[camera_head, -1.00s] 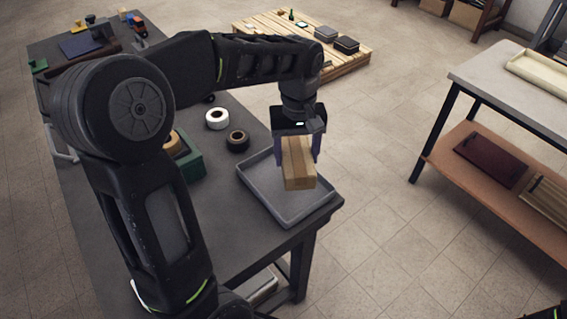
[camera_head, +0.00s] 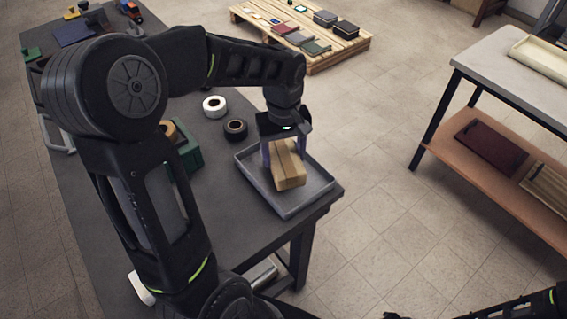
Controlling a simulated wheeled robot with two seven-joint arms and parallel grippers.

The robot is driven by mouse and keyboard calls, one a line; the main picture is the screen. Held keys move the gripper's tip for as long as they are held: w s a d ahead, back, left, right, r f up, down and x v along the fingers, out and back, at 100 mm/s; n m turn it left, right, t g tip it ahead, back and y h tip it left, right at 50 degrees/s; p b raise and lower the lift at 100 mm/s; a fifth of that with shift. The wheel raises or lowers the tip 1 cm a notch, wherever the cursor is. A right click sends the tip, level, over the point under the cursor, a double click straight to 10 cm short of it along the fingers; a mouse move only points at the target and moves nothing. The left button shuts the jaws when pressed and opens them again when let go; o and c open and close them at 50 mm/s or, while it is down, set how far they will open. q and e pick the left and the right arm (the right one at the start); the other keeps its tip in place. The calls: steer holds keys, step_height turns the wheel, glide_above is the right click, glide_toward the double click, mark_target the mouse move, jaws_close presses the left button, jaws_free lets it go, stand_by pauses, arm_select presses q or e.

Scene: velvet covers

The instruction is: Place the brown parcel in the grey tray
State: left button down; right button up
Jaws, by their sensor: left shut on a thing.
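The brown parcel (camera_head: 289,172) is a small tan box with a darker strip along its top. My left gripper (camera_head: 283,152) points down over the grey tray and is shut on the parcel, with a finger at either side. The grey tray (camera_head: 288,211) is shallow and rimmed, and lies at the front right corner of the dark table. The parcel is within the tray's outline, low over or on its floor; I cannot tell whether it touches. Part of my right arm shows at the bottom right, but its gripper is not visible.
A white tape roll (camera_head: 214,106) and a black tape roll (camera_head: 236,129) lie left of the tray. A green box (camera_head: 187,150) is partly behind my left arm. A wooden pallet (camera_head: 318,57) with several flat items stands behind. A shelved bench (camera_head: 490,150) stands at right.

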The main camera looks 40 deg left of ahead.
mark_target(284, 153)
arm_select(q)
steer(key=shift+f, duration=1.85)
steer(key=shift+f, duration=0.1)
steer(key=shift+c, duration=1.6)
jaws_free()
step_height(284, 153, up, 12)
steer(key=shift+r, duration=0.15)
